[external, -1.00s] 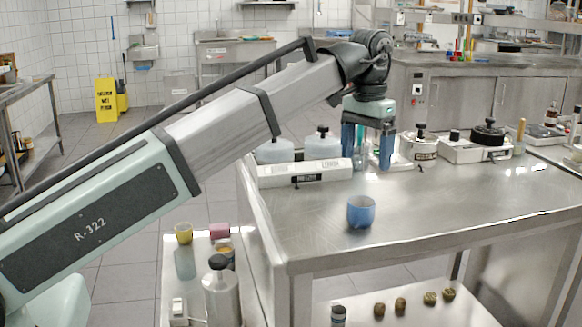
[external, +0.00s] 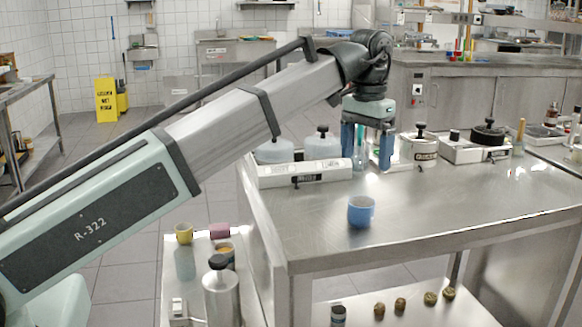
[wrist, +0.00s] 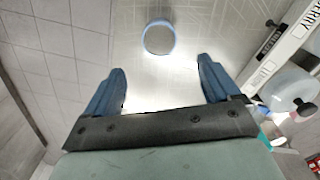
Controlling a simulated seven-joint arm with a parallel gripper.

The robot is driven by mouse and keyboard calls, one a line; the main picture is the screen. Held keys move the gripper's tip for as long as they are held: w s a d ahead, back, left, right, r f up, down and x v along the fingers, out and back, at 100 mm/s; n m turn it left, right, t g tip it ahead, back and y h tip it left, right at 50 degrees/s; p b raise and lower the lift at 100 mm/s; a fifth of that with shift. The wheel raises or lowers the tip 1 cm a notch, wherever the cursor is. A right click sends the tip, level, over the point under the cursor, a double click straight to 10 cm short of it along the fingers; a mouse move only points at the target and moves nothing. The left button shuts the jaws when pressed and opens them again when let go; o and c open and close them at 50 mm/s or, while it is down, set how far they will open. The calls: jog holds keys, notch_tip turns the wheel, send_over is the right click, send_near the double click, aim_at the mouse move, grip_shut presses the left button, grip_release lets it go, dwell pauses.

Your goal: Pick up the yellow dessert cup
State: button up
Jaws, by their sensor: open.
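A small yellow cup (external: 184,233) stands at the far left edge of the low side shelf, left of the steel table. It is not visible in the wrist view. My gripper (external: 368,165) is above the steel table near its back edge, pointing down, well to the right of the yellow cup and higher. In the wrist view my gripper (wrist: 164,88) has its two blue fingers wide apart with nothing between them. A blue cup (external: 361,211) stands on the steel table. It also shows in the wrist view (wrist: 158,38), beyond the fingertips.
The steel table (external: 450,205) has free room at its middle and right. A white scale-like box (external: 304,172) lies at its back left. On the low shelf, a pink item (external: 219,230) and a metal bottle (external: 221,292) stand near the yellow cup.

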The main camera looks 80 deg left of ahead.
jog(key=s+a+f+n, duration=0.35)
jog(key=s+a, duration=0.65)
jog(key=a, duration=0.4)
jog(key=m, duration=0.2)
send_over(184, 234)
jog(key=a, duration=0.2)
notch_tip(184, 234, down, 24)
jog(key=f, duration=0.8)
jog(key=shift+a, duration=0.25)
jog(key=shift+a+f, duration=0.15)
jog(key=shift+f, duration=2.55)
jog(key=c, duration=1.1)
